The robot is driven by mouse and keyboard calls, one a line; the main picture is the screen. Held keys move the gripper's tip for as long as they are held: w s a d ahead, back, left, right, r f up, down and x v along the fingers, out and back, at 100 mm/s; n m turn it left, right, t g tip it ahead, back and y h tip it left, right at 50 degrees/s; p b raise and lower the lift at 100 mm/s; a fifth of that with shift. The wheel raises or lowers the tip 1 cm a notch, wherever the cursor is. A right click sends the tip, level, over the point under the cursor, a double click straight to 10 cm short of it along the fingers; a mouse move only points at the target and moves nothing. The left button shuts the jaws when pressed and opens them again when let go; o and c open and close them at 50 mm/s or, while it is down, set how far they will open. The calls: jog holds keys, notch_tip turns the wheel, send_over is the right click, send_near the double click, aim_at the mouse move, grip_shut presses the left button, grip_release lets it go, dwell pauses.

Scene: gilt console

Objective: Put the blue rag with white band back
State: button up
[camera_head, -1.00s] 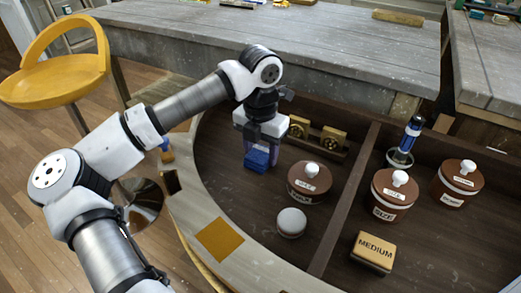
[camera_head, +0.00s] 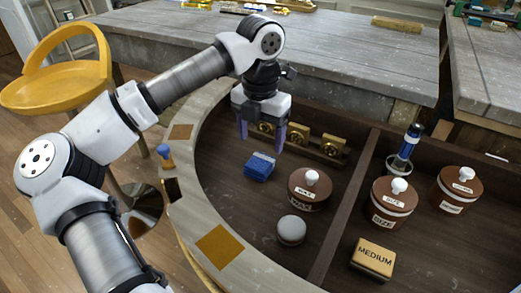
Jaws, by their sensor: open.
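The blue rag (camera_head: 259,167) is a small folded block with a pale marking on it. It lies on the dark floor of the console's left compartment, left of a brown lidded pot. My gripper (camera_head: 262,136) is open and empty above and behind the rag, fingers pointing down and apart from it. A blue cylinder with a white band (camera_head: 407,147) stands upright in a pale cup in the right compartment.
Brown lidded pots (camera_head: 310,188) (camera_head: 391,201) (camera_head: 460,189), a grey round piece (camera_head: 291,230) and a block marked MEDIUM (camera_head: 373,258) stand nearby. Brass pieces on a rack (camera_head: 300,141) are behind my gripper. A divider (camera_head: 345,205) splits the compartments; the curved rim (camera_head: 190,205) borders the left.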

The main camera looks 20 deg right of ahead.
aim_at(261, 161)
notch_tip(261, 161, up, 5)
jog(key=shift+r, duration=0.1)
